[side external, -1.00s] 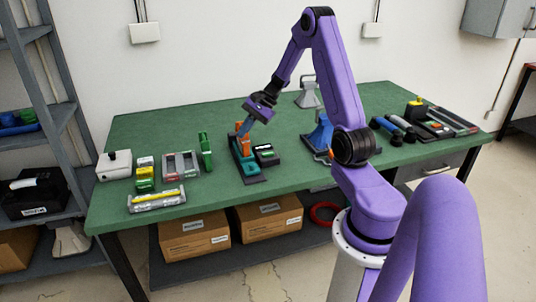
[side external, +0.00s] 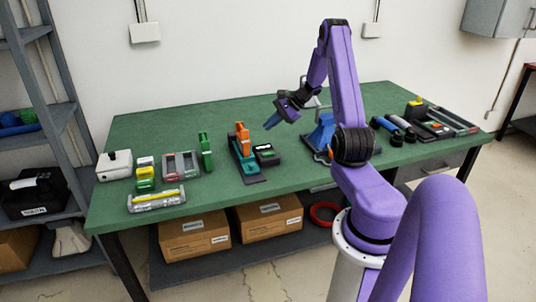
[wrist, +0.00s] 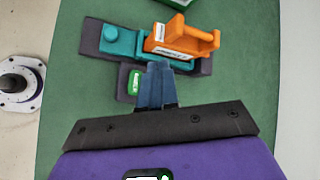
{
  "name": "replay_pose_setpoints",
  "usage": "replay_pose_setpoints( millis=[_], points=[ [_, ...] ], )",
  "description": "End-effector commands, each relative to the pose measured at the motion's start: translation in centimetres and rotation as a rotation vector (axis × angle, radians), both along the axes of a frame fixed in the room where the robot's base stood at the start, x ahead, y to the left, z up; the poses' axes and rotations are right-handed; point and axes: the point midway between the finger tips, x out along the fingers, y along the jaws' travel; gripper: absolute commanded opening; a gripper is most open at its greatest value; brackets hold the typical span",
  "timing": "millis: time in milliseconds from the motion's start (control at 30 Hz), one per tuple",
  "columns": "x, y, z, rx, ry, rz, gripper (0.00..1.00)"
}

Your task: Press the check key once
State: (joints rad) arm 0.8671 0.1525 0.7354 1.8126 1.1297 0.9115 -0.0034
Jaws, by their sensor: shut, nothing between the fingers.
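A dark box (side external: 267,158) with a small green key or panel (side external: 265,148) on top sits against the right side of a dark base plate. The green piece has white marks too small to read, and it shows in the wrist view (wrist: 135,82); I cannot tell if it is the check key. On the plate stand a teal unit (side external: 248,166) and an orange handset-like piece (side external: 242,136). My gripper (side external: 271,124) is shut and empty, up in the air to the right of the orange piece. In the wrist view its blue fingers (wrist: 155,75) cover part of the dark box.
A green unit (side external: 206,150), clear-and-grey trays (side external: 181,165) and a white box (side external: 114,165) stand to the left. A blue stand (side external: 320,132) is to the right. Dark cylinders and boxes (side external: 431,130) lie at the far right. The front table strip is mostly clear.

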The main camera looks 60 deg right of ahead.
Motion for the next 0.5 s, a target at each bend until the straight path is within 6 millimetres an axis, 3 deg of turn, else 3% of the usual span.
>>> replay_pose_setpoints(
  millis=[500],
  points=[
    [0.0, 0.0, -5.8, 0.003, 0.002, -0.001, 0.00]
  ],
)
